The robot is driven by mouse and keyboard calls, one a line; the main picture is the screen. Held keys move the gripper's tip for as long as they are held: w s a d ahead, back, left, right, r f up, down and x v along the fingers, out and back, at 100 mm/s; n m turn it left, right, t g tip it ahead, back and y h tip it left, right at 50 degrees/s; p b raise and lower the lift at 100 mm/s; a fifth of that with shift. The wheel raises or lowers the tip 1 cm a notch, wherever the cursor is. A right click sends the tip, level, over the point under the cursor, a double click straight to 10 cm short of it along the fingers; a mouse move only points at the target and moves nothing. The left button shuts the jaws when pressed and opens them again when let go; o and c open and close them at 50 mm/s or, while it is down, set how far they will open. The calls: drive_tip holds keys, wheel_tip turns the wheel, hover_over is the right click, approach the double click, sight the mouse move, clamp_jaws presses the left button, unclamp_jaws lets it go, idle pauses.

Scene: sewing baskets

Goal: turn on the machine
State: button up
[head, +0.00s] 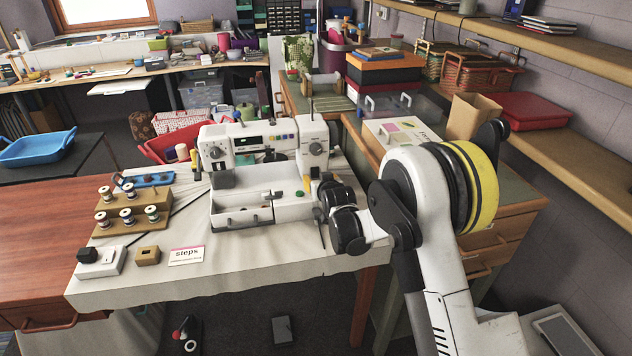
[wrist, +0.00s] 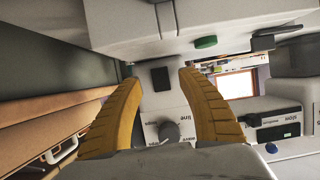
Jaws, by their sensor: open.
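The white sewing machine (head: 313,130) stands on the cloth-covered table, with dials, coloured buttons and a small display on its front. In the head view my wrist largely hides the fingers.
On the table left of the machine are a wooden spool stand (head: 132,212), a small white box (head: 101,262) and a "steps" card (head: 186,255). A drawer cabinet with a papered box (head: 400,132) stands close behind my arm. Shelves line the right wall.

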sight(315, 175)
drive_tip(key=shift+b+x, duration=0.35)
drive_tip(key=shift+x, duration=1.15)
